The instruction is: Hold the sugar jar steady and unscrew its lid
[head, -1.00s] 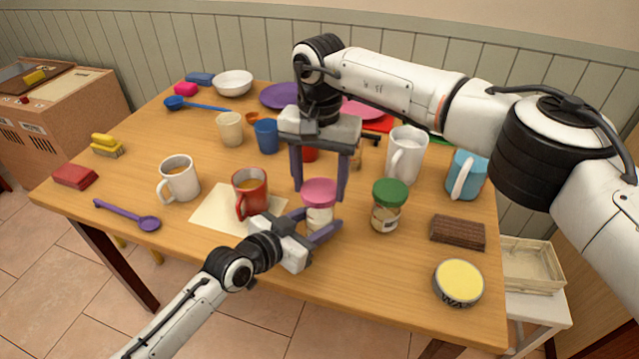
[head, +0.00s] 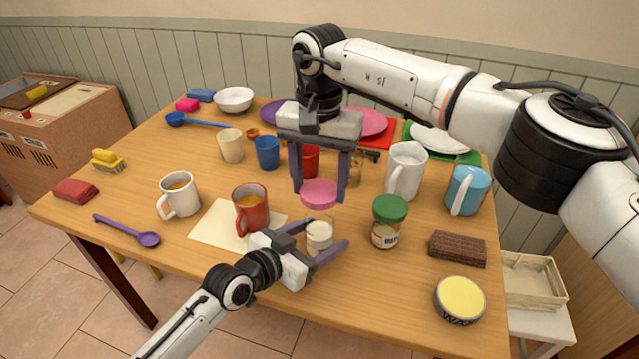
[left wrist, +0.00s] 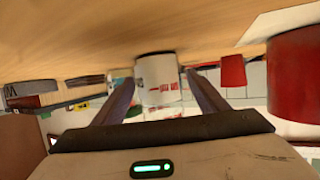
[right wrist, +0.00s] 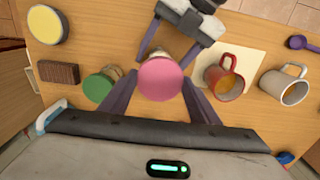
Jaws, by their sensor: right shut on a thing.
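The sugar jar (head: 319,238) is a small clear jar with pale contents, upright on the table. Its pink lid (head: 319,193) is off the jar, raised straight above its mouth. My right gripper (head: 321,194) points down and is shut on the lid, which shows from above in the right wrist view (right wrist: 160,79). My left gripper (head: 325,235) reaches in low from the front, one finger on each side of the jar. In the left wrist view the jar (left wrist: 158,80) stands between the fingertips; whether they press on it is unclear.
A green-lidded jar (head: 388,222) stands close on the right, a red mug (head: 251,210) close on the left. A white pitcher (head: 406,170) and a red cup (head: 308,160) are behind. A brown block (head: 458,249) and a yellow-topped tin (head: 460,299) lie front right.

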